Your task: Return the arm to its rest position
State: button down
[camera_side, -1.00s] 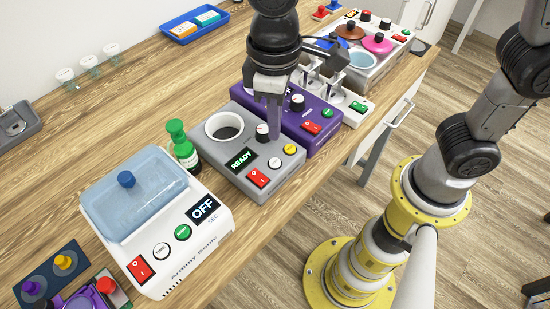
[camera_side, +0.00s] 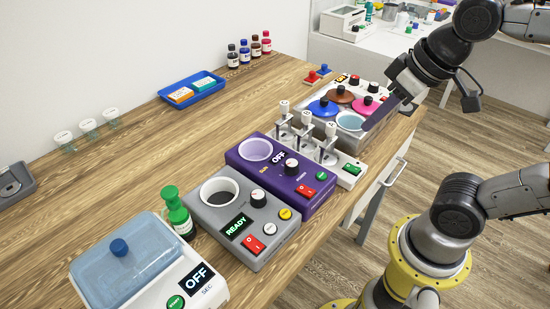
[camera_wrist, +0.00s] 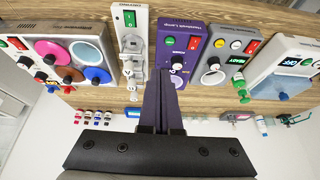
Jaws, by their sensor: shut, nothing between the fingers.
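My gripper (camera_side: 370,125) is raised at the upper right in the side view, above the right edge of the bench near the pot device. Its slim dark purple fingers are together and hold nothing. In the wrist view the shut fingers (camera_wrist: 166,75) point up the picture toward the purple device (camera_wrist: 182,45). That device stands on the bench beside the grey device (camera_side: 250,215), whose display reads READY. My gripper is clear of both devices in the side view.
The wooden bench (camera_side: 140,150) carries a white box with a blue lid (camera_side: 140,250), a green bottle (camera_side: 177,212), a vial rack (camera_side: 345,172), a pot device (camera_side: 375,88) and a blue tray (camera_side: 192,90). Open floor (camera_side: 480,135) lies right of the bench.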

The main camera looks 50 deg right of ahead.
jog(key=s+f, duration=0.1)
jog(key=s+d+f, duration=0.1)
jog(key=f, duration=0.1)
jog(key=shift+s, duration=0.35)
jog(key=shift+r, duration=0.1)
dwell(0.8)
dwell(0.4)
